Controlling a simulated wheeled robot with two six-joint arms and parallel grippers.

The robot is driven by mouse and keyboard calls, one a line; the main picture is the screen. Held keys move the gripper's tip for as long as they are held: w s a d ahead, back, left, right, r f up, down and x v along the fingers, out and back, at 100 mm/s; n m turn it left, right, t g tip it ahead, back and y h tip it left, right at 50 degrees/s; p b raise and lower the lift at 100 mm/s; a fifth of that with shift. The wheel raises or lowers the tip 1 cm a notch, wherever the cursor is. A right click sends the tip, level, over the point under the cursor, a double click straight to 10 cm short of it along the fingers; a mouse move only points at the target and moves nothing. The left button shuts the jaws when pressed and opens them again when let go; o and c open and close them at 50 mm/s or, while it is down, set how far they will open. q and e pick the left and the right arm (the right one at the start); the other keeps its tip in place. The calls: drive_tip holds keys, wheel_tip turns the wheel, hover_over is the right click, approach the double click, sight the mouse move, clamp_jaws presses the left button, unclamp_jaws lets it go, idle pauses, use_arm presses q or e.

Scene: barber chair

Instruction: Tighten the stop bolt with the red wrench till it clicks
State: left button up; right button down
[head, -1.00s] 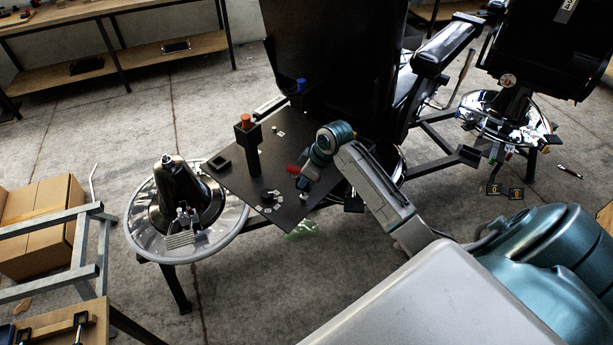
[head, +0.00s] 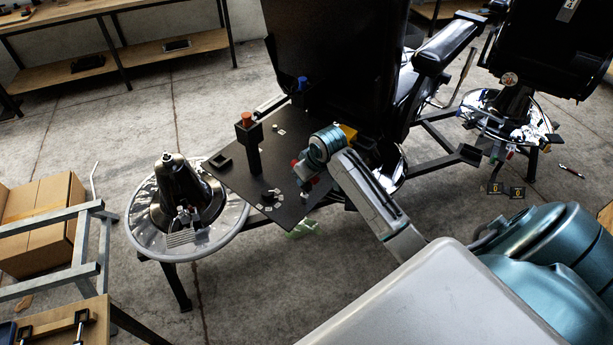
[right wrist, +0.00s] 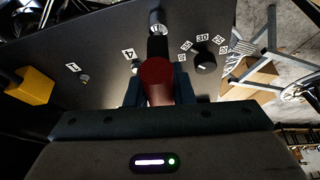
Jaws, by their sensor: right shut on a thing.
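The red wrench (right wrist: 157,82) is in my right gripper (right wrist: 157,92), its red handle between the two dark fingers. In the right wrist view its dark shaft runs away from me toward a silvery round part (right wrist: 157,22); I cannot tell whether that is the stop bolt or whether the wrench is seated on it. In the head view my right gripper (head: 303,183) is low over the dark plate (head: 228,188), with a bit of red showing beside it. The wrist hides much of the wrench there. My left gripper is not in view.
A black knob (right wrist: 204,62) with number labels around it stands near the wrench. A red-topped post (head: 247,130) and a square holder (head: 219,162) stand on the plate. A yellow block (right wrist: 32,92) is left in the wrist view. The black chair (head: 335,60) rises behind.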

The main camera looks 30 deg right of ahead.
drive_tip(key=m, duration=0.1)
drive_tip(key=m+h, duration=0.1)
drive_tip(key=m, duration=0.2)
drive_tip(key=shift+a, duration=0.25)
drive_tip(key=shift+m+h, duration=0.3)
drive_tip(key=shift+h, duration=0.1)
drive_tip(key=m, duration=0.2)
drive_tip(key=m+g+h, duration=0.1)
drive_tip(key=m, duration=0.1)
drive_tip(key=shift+w+a+m+h, duration=0.1)
drive_tip(key=shift+m+h, duration=0.2)
